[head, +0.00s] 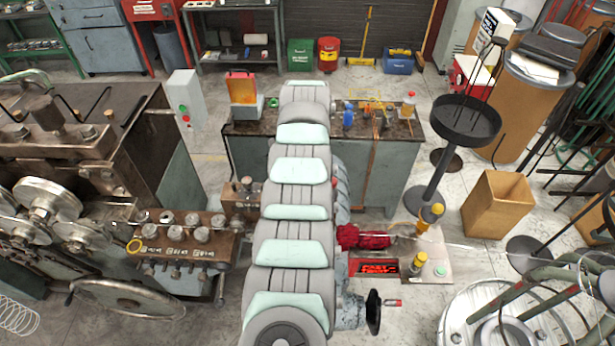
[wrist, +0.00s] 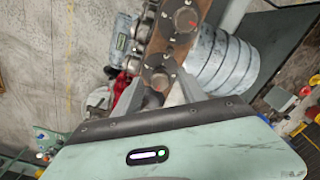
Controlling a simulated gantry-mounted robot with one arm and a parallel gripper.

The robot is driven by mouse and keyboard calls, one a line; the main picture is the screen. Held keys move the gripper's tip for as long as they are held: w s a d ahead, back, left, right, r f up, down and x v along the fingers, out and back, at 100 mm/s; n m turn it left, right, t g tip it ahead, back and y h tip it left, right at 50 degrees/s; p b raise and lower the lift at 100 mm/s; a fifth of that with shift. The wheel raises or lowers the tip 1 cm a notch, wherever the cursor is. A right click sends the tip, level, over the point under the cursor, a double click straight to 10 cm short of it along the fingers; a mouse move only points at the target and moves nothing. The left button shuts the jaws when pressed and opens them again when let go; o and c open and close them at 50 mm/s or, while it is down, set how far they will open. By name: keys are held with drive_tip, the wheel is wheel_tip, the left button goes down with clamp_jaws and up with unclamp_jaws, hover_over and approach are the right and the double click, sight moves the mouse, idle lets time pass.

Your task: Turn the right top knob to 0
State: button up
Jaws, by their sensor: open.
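In the head view a rusty brown control panel (head: 185,255) at the left carries two rows of round grey knobs. The rightmost knob of its top row (head: 217,221) is visible; its setting is too small to read. In the wrist view my open gripper (wrist: 160,92) has its two grey fingers apart. A dark round knob (wrist: 152,97) shows between them; I cannot tell whether they touch it. More round knobs, such as a larger dark one (wrist: 187,18), sit on a brown plate beyond. My gripper is hidden in the head view, behind my arm.
A smaller brown box (head: 243,188) stands near the panel's right end. A big handwheel (head: 128,298) is below the panel, and a machine with grey wheels (head: 45,205) is at the left. A grey workbench (head: 395,165) stands behind my arm.

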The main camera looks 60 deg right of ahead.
clamp_jaws()
idle(0.5)
